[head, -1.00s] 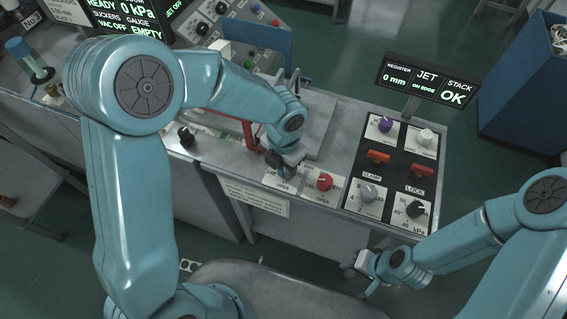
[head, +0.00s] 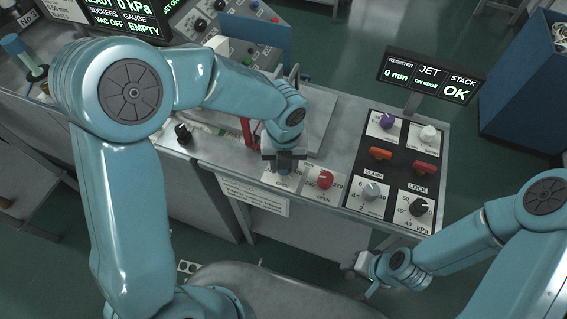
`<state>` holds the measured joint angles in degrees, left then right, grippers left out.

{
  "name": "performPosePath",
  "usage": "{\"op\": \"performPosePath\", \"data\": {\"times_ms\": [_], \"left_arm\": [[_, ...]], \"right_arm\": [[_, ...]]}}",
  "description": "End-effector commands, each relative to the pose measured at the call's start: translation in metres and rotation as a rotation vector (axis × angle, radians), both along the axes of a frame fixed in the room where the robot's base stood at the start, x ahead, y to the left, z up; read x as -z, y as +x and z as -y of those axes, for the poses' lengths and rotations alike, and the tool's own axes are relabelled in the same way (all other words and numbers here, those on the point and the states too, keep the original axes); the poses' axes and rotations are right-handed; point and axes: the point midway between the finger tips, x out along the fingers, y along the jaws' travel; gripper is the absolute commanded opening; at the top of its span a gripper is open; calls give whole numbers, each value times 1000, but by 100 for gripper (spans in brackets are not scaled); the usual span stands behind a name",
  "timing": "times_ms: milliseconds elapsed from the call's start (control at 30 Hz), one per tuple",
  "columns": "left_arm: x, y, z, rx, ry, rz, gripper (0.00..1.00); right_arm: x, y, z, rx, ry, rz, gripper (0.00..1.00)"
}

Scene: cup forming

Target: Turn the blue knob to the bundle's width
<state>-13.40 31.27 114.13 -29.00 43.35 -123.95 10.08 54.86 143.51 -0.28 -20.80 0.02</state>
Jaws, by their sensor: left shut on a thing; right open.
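My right gripper (head: 364,278) is open and empty, low in front of the bench, apart from everything.
A red knob (head: 324,180) stands close to the right of my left gripper. A dark panel (head: 394,160) farther right carries purple, white, grey and black knobs and two red-orange switches. A display (head: 428,78) reads 0 mm, ON EDGE and STACK OK. A black knob (head: 183,134) is at left.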

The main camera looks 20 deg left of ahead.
Motion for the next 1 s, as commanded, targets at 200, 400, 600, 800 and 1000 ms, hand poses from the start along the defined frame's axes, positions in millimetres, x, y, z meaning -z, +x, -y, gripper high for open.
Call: {"op": "performPosePath", "data": {"times_ms": [200, 400, 600, 800, 1000], "left_arm": [[0, 4, 0, -203, -3, 13, 7], [0, 4, 1, -394, -4, 12, 7], [0, 5, 1, -583, -4, 13, 7], [0, 5, 1, -774, -5, 13, 7], [0, 6, 0, -963, -5, 13, 7]], "right_arm": [[11, 0, 0, 0, 0, 0, 43], [19, 0, 0, 0, 0, 0, 43], [28, 0, 0, 0, 0, 0, 43], [37, 0, 0, 0, 0, 0, 43], [46, 0, 0, 0, 0, 0, 43]]}}
